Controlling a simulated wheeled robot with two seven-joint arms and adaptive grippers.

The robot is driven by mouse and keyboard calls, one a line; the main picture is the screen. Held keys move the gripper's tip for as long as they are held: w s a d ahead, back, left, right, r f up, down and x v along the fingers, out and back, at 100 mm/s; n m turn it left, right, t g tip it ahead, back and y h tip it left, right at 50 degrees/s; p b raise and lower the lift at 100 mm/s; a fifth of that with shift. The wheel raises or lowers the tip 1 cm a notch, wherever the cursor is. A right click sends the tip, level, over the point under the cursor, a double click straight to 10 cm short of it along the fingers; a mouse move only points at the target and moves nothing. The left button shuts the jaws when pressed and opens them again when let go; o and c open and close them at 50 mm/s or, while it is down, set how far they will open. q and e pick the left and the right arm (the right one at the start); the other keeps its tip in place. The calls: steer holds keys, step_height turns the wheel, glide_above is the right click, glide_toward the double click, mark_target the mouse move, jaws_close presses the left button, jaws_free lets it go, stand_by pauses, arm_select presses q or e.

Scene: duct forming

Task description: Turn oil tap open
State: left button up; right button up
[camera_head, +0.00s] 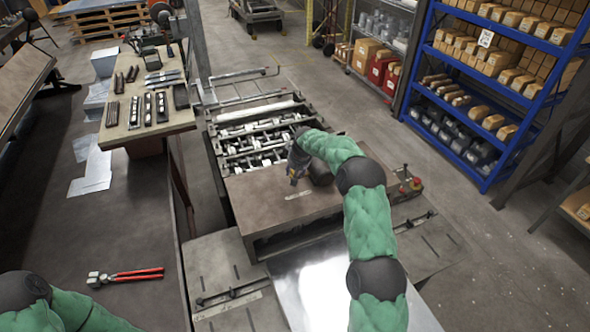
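The forming machine stands in the middle, with a brown top cover (262,200) in front of its open rows of rollers (258,137). My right arm, in a green sleeve, reaches up from the bottom over the machine. My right gripper (294,178) points down just above the cover, close to its rear edge by the rollers. Its fingers are small and dark, so I cannot tell whether they are open or shut. I cannot make out the oil tap; the gripper and wrist hide part of the cover. My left arm shows only at the bottom left corner; its gripper is out of view.
Red-handled pliers (126,276) lie on the dark table at left. A workbench (118,133) with several dark bars stands behind it. A small control box with red buttons (410,185) sits at the machine's right. A blue shelf (455,110) stands beyond open floor (470,235).

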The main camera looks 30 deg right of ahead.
steer(key=shift+w+f, duration=0.2)
steer(key=shift+f, duration=0.15)
steer(key=shift+s, duration=0.1)
jaws_close()
